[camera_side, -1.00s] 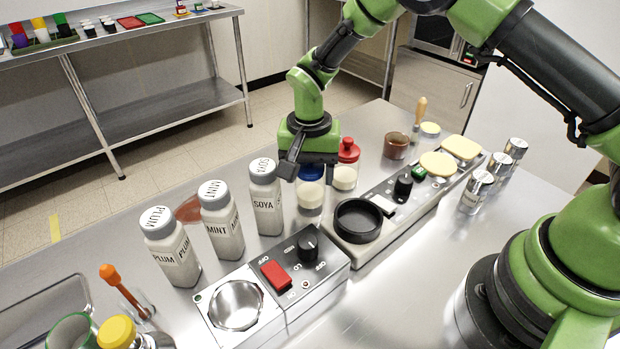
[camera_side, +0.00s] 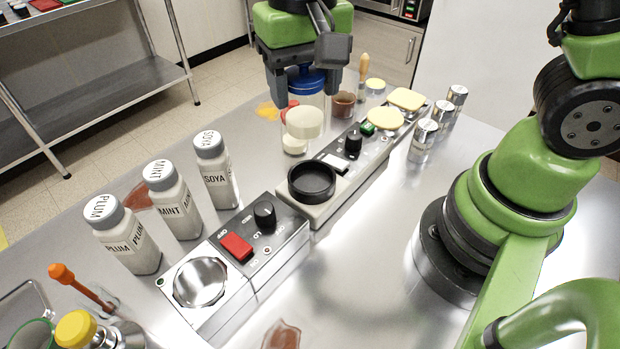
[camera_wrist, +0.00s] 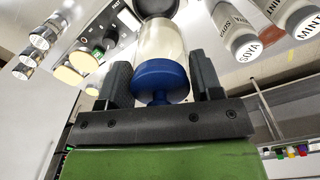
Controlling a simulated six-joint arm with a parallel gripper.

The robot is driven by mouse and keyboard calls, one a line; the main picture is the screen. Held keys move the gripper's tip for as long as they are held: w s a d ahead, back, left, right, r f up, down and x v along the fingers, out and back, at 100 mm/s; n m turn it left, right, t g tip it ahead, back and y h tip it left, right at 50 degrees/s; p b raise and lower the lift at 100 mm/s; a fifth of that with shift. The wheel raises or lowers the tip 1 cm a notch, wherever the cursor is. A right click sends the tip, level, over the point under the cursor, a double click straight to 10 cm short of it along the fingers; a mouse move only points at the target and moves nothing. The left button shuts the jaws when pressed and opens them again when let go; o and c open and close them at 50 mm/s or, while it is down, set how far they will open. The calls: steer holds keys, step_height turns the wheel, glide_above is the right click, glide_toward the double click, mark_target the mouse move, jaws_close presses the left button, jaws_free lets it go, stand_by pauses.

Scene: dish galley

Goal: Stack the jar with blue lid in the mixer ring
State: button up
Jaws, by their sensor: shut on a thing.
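The jar with blue lid (camera_side: 305,122) is clear with pale contents; it is upright and appears raised above the counter. My gripper (camera_side: 306,88) is shut on it near the lid, one finger on each side. In the wrist view the blue lid (camera_wrist: 160,80) sits between the fingers of my gripper (camera_wrist: 162,72), and the jar body extends beyond. The black ring (camera_side: 312,181), which I take as the mixer ring, lies empty on a grey panel, nearer the camera than the jar. Its rim (camera_wrist: 155,6) shows partly beyond the jar in the wrist view.
Plum (camera_side: 128,236), mint (camera_side: 173,203) and soya (camera_side: 215,172) bottles stand left. A red-switch unit with a metal bowl (camera_side: 200,283) is in front. A red-lidded jar (camera_side: 291,104) is partly hidden behind the held jar. Several metal shakers (camera_side: 423,138) stand right.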

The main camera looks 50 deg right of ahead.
steer(key=shift+s, duration=0.5)
step_height(320, 180, down, 10)
steer(key=shift+s+d+r, duration=0.1)
steer(key=shift+f, duration=0.25)
steer(key=o, duration=1.1)
